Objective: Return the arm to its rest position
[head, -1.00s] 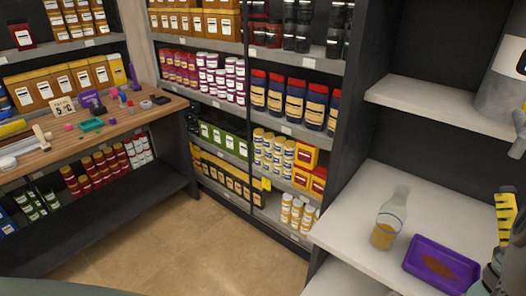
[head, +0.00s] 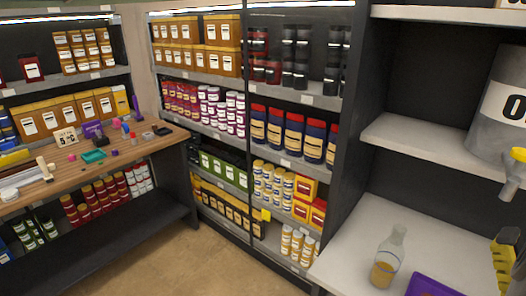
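No part that I can make out as my gripper shows in the head view. At the lower right edge a yellow piece with black marks (head: 503,262) is cut off by the frame, and I cannot tell what it belongs to. A clear flask with amber liquid (head: 388,260) stands upright on the white counter (head: 345,240). A purple tray (head: 432,287) lies beside it, mostly cut off by the bottom edge. A grey tank with black lettering (head: 500,108) stands on the white shelf above, with a yellow spout (head: 516,172) below it.
Full shelves of jars and boxes (head: 245,125) line the back wall. A wooden workbench (head: 120,158) with small coloured items, a white card and a mallet stands at the left. The tan floor (head: 185,262) between bench and shelves is clear.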

